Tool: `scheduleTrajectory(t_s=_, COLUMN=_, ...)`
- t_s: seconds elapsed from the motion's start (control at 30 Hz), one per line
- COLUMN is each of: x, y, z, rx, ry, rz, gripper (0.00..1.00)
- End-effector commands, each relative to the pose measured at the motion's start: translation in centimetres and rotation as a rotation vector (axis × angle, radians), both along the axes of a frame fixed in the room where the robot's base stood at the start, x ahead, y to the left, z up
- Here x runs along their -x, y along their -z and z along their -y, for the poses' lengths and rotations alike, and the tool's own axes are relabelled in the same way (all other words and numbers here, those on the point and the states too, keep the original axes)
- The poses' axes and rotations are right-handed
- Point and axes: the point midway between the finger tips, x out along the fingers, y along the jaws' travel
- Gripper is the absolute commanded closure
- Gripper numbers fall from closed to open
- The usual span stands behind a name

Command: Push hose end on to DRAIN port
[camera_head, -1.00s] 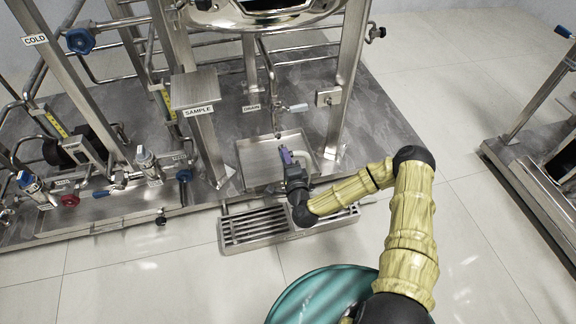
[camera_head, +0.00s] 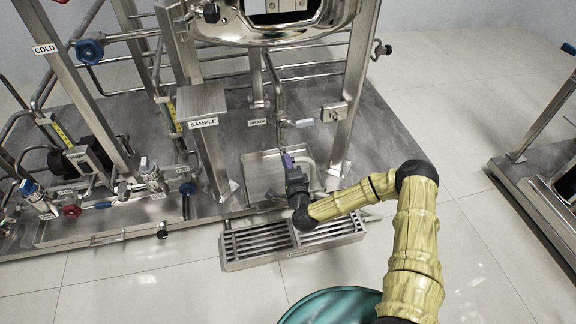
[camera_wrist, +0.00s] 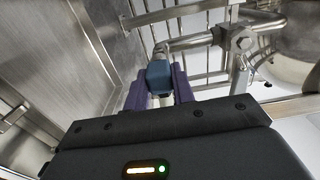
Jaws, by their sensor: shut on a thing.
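My gripper (camera_head: 287,161) is over the steel drip tray, just under the drain pipe. In the wrist view its two purple fingers (camera_wrist: 159,88) are shut on a blue hose end (camera_wrist: 158,76). The pale hose (camera_head: 309,172) curves beside the gripper over the tray. The DRAIN port is the lower end of the steel pipe (camera_head: 280,137), to the right of the DRAIN label (camera_head: 257,122). In the wrist view a bent steel pipe (camera_wrist: 185,43) comes down to the blue hose end. The two appear lined up and close; I cannot tell whether they are joined.
The drip tray (camera_head: 256,177) has raised walls around the gripper. A small valve handle (camera_head: 303,123) sticks out beside the drain pipe. A skid leg (camera_head: 350,120) stands to the right, the SAMPLE post (camera_head: 211,155) to the left. A slotted floor grate (camera_head: 262,242) lies in front.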

Motion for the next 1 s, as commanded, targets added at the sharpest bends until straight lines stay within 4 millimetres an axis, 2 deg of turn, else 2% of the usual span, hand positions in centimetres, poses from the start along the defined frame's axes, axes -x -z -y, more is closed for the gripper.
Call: scheduleTrajectory(t_s=1.0, x=-0.96, y=-0.02, z=-0.29, rx=0.000, ry=0.000, rz=0.000, gripper=1.00)
